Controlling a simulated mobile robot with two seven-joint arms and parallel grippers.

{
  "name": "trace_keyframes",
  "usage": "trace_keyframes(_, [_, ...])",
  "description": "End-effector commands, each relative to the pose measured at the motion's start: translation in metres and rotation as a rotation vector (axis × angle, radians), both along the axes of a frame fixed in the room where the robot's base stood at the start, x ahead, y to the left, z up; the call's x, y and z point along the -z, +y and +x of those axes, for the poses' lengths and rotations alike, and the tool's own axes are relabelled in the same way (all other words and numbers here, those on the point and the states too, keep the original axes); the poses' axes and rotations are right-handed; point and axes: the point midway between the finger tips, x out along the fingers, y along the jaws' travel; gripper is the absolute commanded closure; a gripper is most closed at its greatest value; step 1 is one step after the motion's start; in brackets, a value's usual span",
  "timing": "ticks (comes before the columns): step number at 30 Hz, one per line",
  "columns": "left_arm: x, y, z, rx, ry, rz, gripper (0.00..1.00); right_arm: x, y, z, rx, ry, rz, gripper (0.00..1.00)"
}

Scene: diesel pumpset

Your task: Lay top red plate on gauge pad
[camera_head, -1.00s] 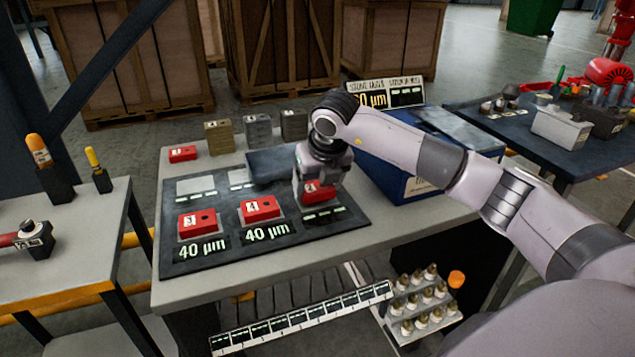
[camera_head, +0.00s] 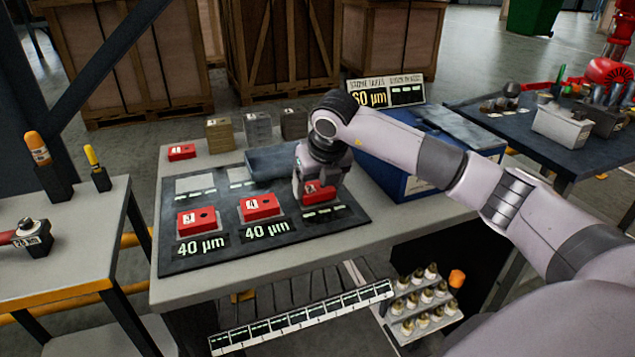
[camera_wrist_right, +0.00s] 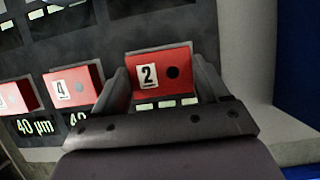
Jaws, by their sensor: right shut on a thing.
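A red plate marked 2 (camera_wrist_right: 160,76) is between the fingers of my right gripper (camera_head: 318,192), which is shut on it over the right end of the dark board's front row. In the right wrist view the fingers (camera_wrist_right: 162,90) flank the plate on both sides. I cannot tell whether the plate touches the board. Two more red plates (camera_head: 197,222) (camera_head: 260,207) sit on pads to its left, each with a 40 µm readout in front. The readout by the held plate shows only dashes. My left gripper is out of view.
Another red block (camera_head: 181,152) and several metal blocks (camera_head: 258,128) stand along the table's back. A blue box (camera_head: 415,185) with a 60 µm display (camera_head: 372,97) stands right of the board (camera_head: 215,258). Pale empty pads (camera_head: 195,184) lie in the board's back row.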

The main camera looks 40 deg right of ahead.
Motion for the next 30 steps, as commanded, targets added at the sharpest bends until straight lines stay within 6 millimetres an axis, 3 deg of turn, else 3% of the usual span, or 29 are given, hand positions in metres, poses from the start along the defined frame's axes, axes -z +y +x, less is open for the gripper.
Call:
trace_keyframes(13, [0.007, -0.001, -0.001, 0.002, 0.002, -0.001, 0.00, 0.007, 0.000, 0.000, 0.001, -0.003, 0.001, 0.75])
trace_keyframes(14, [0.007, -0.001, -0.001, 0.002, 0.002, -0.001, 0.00, 0.007, 0.000, 0.001, 0.001, -0.003, 0.001, 0.19])
trace_keyframes(15, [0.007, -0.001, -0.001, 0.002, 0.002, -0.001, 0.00, 0.007, 0.000, 0.000, 0.001, -0.003, 0.001, 0.06])
trace_keyframes(16, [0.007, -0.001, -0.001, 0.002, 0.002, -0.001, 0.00, 0.007, 0.000, 0.000, 0.001, -0.002, 0.000, 0.00])
trace_keyframes(26, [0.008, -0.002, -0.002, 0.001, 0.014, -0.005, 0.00, 0.010, 0.000, -0.001, 0.000, 0.003, 0.000, 0.00])
trace_keyframes(30, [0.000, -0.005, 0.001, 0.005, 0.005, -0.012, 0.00, -0.013, 0.001, -0.008, -0.001, -0.003, -0.002, 0.00])
